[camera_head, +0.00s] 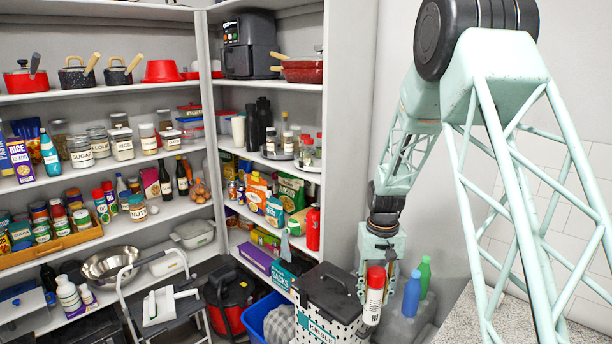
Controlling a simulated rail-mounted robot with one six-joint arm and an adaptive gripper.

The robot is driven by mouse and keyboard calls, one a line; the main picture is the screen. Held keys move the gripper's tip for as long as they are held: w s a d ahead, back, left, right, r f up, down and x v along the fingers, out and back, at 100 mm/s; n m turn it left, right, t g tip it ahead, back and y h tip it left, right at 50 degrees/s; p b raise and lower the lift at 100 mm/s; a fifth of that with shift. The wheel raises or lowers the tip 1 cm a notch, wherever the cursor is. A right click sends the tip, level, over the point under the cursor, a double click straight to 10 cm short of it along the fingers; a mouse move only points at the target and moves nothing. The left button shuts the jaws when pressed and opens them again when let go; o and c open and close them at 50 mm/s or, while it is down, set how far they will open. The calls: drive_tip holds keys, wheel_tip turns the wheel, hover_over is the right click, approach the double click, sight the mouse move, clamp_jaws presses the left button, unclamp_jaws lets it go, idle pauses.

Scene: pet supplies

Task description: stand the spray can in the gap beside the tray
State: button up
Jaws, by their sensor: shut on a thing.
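My gripper (377,284) hangs at the lower right of the middle, pointing down, and is shut on a spray can. The spray can (374,301) has a red cap and a red-and-white body. It is held upright, beside a white patterned bin. A shallow wooden tray (62,243) with several cans and jars stands on the left shelf, far from my gripper. I cannot tell whether this is the tray of the task. Whether the can's base touches anything is unclear.
The patterned bin (335,318) with a dark lid is left of the can. A folding step stool (160,304), a red-and-black appliance (232,300) and a blue bin (262,318) crowd the floor. Shelves are full.

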sight(372, 311)
drive_tip(key=shift+f+b, duration=3.25)
drive_tip(key=shift+f, duration=0.25)
